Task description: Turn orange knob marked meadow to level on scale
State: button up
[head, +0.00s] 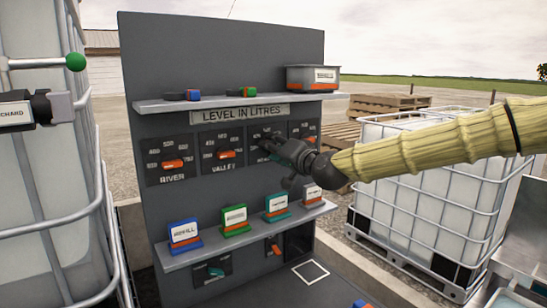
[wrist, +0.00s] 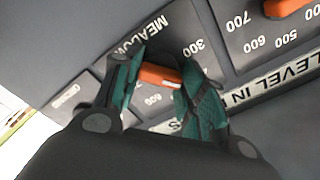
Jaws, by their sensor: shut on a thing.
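The orange knob (wrist: 158,77) marked MEADOW sits on its dark dial plate (wrist: 185,35) in the wrist view, with numbers such as 300 and 600 around it. My gripper (wrist: 160,85) is shut on this knob, with a green-padded finger on each side. Parts of the scale are hidden behind the fingers. In the head view, my gripper (head: 268,146) reaches the third dial from the left, and its knob is mostly hidden there. The knob's exact pointing cannot be read.
The orange RIVER knob (head: 173,164) and VALLEY knob (head: 226,154) are to the left; another orange knob (head: 310,138) is close on the right. A shelf (head: 225,101) with small items is above, and a lower shelf (head: 205,245) holds label cards.

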jog(key=shift+f+m+b, duration=0.1)
jog(key=shift+m+b, duration=2.45)
jog(key=shift+m, duration=1.25)
jog(key=o, duration=1)
jog(key=shift+d, duration=0.1)
jog(key=v, duration=1.2)
